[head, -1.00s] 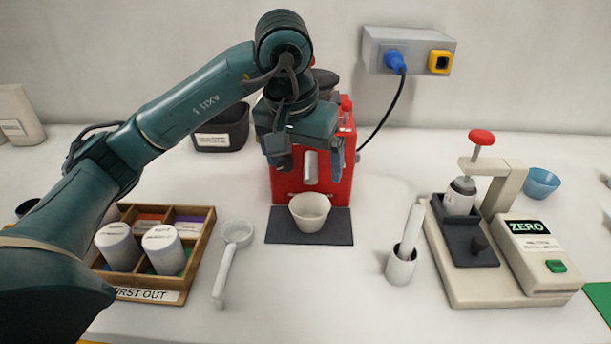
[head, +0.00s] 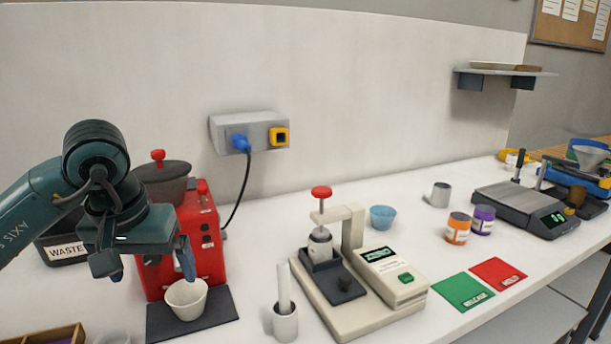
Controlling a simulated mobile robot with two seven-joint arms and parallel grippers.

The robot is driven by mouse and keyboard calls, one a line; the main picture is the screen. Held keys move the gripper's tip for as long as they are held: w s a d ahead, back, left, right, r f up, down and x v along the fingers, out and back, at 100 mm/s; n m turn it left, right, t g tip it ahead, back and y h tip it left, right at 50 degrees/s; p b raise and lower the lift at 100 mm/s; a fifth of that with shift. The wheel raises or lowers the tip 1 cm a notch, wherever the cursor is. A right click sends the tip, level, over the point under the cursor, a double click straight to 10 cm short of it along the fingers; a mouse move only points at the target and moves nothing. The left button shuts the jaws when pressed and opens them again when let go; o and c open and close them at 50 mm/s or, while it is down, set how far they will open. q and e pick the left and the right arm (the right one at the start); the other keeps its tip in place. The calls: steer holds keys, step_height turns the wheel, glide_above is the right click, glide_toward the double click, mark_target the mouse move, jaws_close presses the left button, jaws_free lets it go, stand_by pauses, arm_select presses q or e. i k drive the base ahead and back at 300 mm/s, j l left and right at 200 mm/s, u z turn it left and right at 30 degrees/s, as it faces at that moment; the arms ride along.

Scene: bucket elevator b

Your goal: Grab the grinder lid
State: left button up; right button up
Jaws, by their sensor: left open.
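The red grinder (head: 207,238) stands at the left of the head view on a dark mat (head: 212,308). Its dark round lid (head: 165,170) with a red knob (head: 157,155) sits on top, just behind my left arm. My left gripper (head: 146,264) is in front of the grinder body, below the lid in the picture, with its fingers apart and nothing between them. It hides part of the grinder's front. A white cup (head: 187,299) stands on the mat below the right finger. My right gripper is not in view.
A dark waste bin (head: 62,248) is left of the grinder. A white holder (head: 285,323) with a handle and a cream press with scale (head: 350,285) stand to the right.

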mark_target(159, 171)
steer(key=k, duration=1.3)
